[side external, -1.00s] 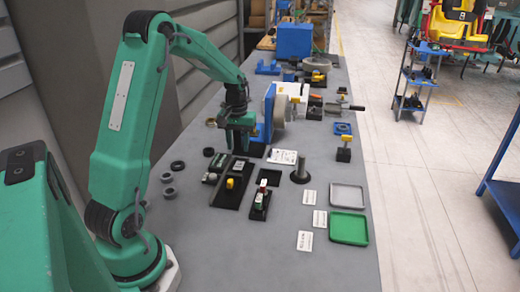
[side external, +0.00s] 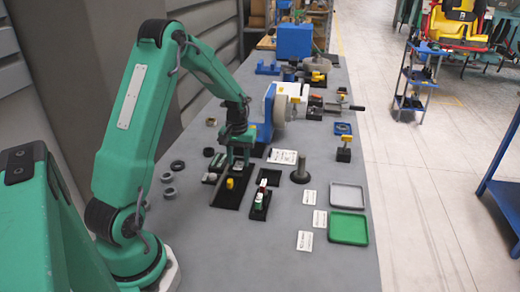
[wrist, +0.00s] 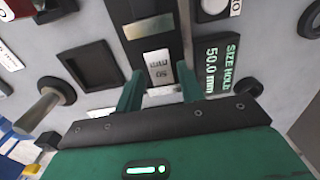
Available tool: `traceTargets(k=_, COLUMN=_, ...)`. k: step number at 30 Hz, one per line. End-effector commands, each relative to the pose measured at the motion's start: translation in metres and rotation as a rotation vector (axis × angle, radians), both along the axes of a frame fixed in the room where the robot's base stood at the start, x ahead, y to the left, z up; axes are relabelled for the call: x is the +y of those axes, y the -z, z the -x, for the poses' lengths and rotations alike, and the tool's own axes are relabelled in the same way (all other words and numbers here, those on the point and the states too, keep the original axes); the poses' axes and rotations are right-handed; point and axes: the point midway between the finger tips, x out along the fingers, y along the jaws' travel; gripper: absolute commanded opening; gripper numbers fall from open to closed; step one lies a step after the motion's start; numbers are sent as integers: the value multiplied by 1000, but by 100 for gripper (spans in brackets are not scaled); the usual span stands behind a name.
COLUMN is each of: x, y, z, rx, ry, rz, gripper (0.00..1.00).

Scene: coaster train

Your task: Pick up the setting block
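A pale block (wrist: 158,65) with dark printed lettering, which I take to be the setting block, sits in a black tray (wrist: 174,45) in the wrist view. My gripper (wrist: 160,70) has its two green fingers apart, one on each side of the block, with dark gaps showing between. The fingers do not appear to press on it. In the side view my gripper (side external: 238,163) points down over the far part of the black tray (side external: 226,199). There the block is mostly hidden by the fingers.
A dark display reading "SIZE HOLD 50.0 mm" (wrist: 216,65) lies right of the fingers. An empty black square tray (wrist: 93,66) and a grey post (wrist: 45,103) are to the left. A yellow piece (side external: 230,183) stands nearer in the tray. The blue-and-white machine (side external: 266,118) stands close behind.

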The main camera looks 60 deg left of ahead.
Motion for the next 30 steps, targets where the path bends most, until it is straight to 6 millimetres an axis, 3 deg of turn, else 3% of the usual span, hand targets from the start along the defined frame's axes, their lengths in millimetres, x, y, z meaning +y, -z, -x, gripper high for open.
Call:
traceTargets(k=7, x=0, y=19, z=0, rx=0, ry=0, rz=0, gripper=38)
traceTargets(k=22, x=0, y=19, z=0, rx=0, ry=0, rz=0, gripper=38)
traceTargets(k=28, x=0, y=19, z=0, rx=0, ry=0, rz=0, gripper=0)
traceTargets(k=30, x=0, y=19, z=0, rx=-1, ry=0, rz=-1, gripper=0)
